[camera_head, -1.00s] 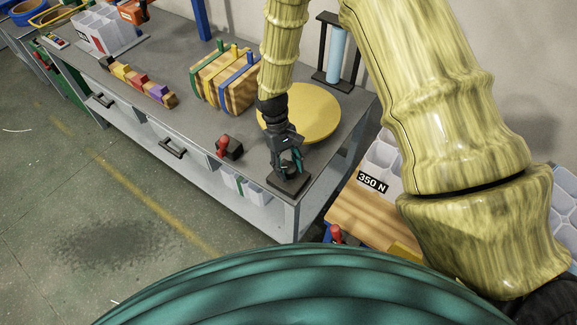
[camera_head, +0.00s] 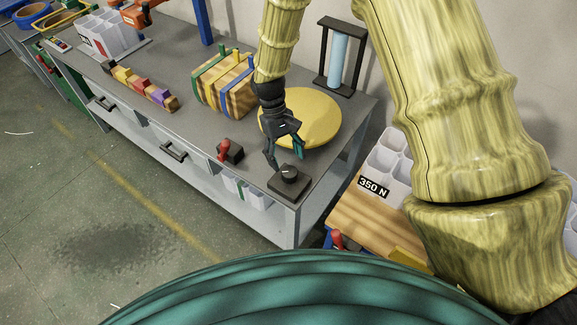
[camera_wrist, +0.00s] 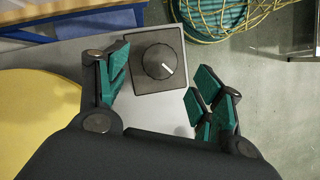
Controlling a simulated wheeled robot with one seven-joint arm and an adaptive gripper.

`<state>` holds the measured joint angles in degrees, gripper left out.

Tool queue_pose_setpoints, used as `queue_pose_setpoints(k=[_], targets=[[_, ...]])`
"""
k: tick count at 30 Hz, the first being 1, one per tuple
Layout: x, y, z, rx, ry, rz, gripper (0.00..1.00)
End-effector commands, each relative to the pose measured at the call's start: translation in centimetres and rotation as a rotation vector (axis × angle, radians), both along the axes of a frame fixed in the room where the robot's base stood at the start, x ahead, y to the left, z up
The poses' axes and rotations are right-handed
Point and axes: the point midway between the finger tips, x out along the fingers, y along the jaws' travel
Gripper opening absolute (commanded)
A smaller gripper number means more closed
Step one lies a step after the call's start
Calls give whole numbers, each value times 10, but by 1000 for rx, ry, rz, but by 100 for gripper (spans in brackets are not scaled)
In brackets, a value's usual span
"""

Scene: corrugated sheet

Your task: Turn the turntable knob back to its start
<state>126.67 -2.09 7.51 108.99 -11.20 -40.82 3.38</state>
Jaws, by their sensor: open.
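The turntable knob (camera_head: 289,174) is a round black dial on a dark square base at the near right corner of the grey workbench. In the wrist view the knob (camera_wrist: 159,62) carries a white pointer line aimed toward the lower right. My gripper (camera_head: 285,156) is open and empty, just above and behind the knob, apart from it. In the wrist view its teal-padded fingers (camera_wrist: 160,92) are spread wide, with the knob lying beyond them and between them. The yellow round turntable (camera_head: 318,115) lies flat on the bench behind my gripper.
A red-handled switch (camera_head: 227,151) stands left of the knob. Strapped wooden blocks (camera_head: 224,82) and a black frame with a blue cylinder (camera_head: 337,62) stand behind. A wooden-topped table with grey bins marked 350 N (camera_head: 374,185) is to the right.

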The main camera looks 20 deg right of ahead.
Motion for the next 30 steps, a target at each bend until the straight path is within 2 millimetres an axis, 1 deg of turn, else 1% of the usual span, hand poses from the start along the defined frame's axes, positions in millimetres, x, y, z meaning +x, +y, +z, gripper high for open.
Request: queue_pose_setpoints(k=[1, 3, 9, 15, 26, 29, 30], targets=[[4, 1, 9, 1, -3, 0, 67], [10, 2, 21, 0, -4, 0, 67], [19, 5, 45, 0, -1, 0, 67], [22, 6, 55, 1, 1, 0, 67], [23, 6, 58, 0, 1, 0, 67], [23, 6, 66, 1, 0, 0, 67], [22, 5, 71, 1, 0, 0, 67]])
